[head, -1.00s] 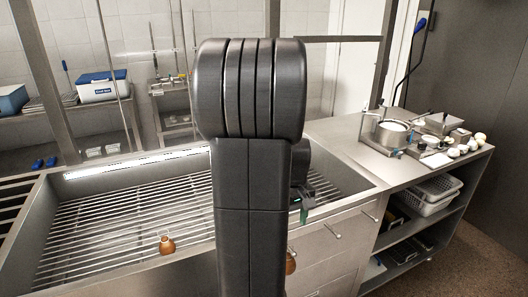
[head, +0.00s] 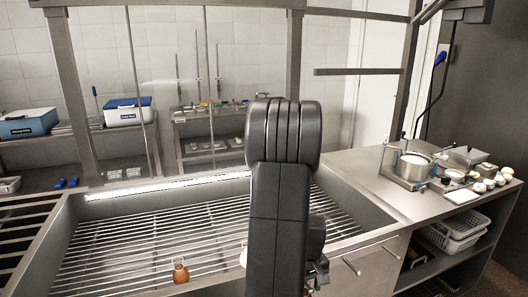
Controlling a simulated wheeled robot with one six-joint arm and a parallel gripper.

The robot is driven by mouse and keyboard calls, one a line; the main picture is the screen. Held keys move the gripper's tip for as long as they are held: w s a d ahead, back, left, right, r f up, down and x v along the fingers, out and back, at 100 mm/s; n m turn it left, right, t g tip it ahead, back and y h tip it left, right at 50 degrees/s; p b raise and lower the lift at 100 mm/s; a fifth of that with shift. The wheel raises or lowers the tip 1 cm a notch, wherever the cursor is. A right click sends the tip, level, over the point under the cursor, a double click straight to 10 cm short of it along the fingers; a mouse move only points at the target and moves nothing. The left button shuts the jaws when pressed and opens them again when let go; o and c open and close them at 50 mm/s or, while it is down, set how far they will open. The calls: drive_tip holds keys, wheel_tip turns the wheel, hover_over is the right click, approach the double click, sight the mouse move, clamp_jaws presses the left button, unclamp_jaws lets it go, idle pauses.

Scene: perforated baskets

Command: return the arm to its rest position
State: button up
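My arm stands upright in the middle of the head view, its dark grey links covering part of the sink-like grated basin. A small dark part at the end of my arm, seemingly my gripper (head: 318,262), shows just right of the lower link. Its fingers are mostly hidden behind the arm, so I cannot tell whether it is open or shut, or whether it holds anything.
A brown bottle-like item (head: 180,271) stands on the basin grating (head: 130,235). A pale item (head: 243,256) is partly hidden by my arm. The right counter (head: 375,190) holds a pot (head: 411,168) and small items; white perforated baskets (head: 455,236) sit below.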

drive_tip(key=shift+f, duration=0.55)
drive_tip(key=shift+s+d+r, duration=0.1)
drive_tip(key=shift+s+r, duration=0.05)
drive_tip(key=shift+s, duration=0.2)
drive_tip(key=shift+w, duration=0.1)
